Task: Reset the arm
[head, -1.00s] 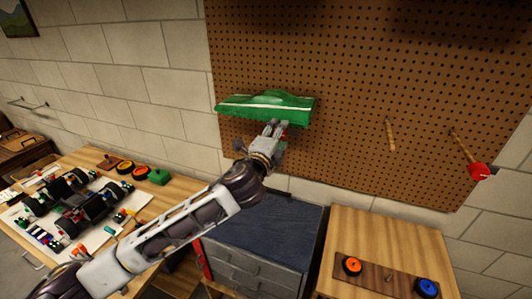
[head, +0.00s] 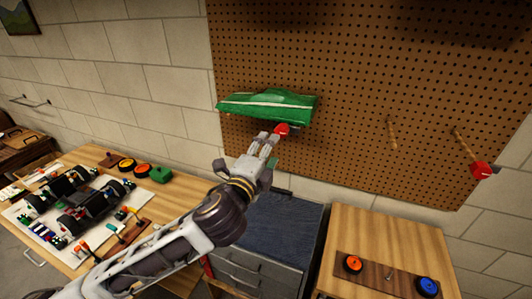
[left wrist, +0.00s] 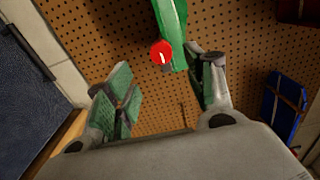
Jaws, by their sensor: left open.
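My left gripper (head: 264,146) is open and empty. It is just below the green car body (head: 268,106), which hangs on the brown pegboard with a white stripe along its side. A red knob (head: 282,130) shows under the body, close to the fingertips. In the left wrist view, my spread fingers (left wrist: 165,80) have green pads. The green body (left wrist: 172,28) and red knob (left wrist: 161,52) lie beyond them, between the fingers in the picture; I cannot tell whether they touch. My right gripper is not in view.
The pegboard (head: 370,75) also holds a peg with a red end (head: 480,170). A grey tool cabinet (head: 285,225) stands below. The wooden table at left carries a car chassis (head: 85,200); the right table (head: 385,230) carries orange and blue wheels.

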